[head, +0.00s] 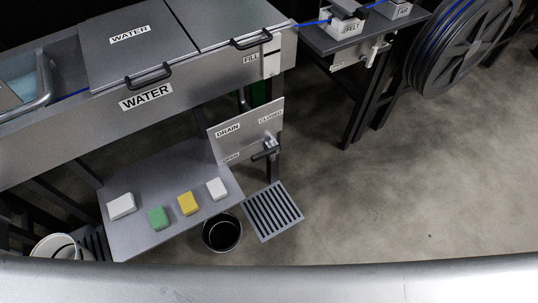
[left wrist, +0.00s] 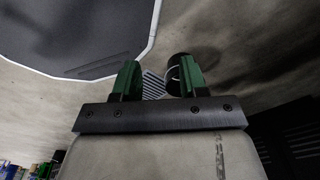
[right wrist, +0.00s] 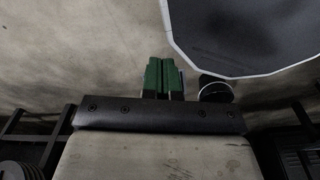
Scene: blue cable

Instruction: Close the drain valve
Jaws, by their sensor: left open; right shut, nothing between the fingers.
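The drain valve (head: 267,150) sits on a grey panel (head: 250,136) labelled DRAIN in the head view. Its dark lever points left and slightly down, towards the faint OPEN label (head: 231,157). The CLOSED label (head: 270,117) is at the panel's upper right. My left gripper (left wrist: 157,78) shows only in the left wrist view, with its green fingers apart and nothing held. My right gripper (right wrist: 164,76) shows only in the right wrist view, with its fingers together and empty. Neither gripper is in the head view, and neither is seen touching the valve.
A grey shelf (head: 150,180) below the tank (head: 205,95) holds white, green and yellow blocks. A black bucket (head: 222,233) and a floor grate (head: 272,211) lie below the valve. A cable reel (head: 458,45) stands at the upper right. The floor (head: 400,190) right of the valve is clear.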

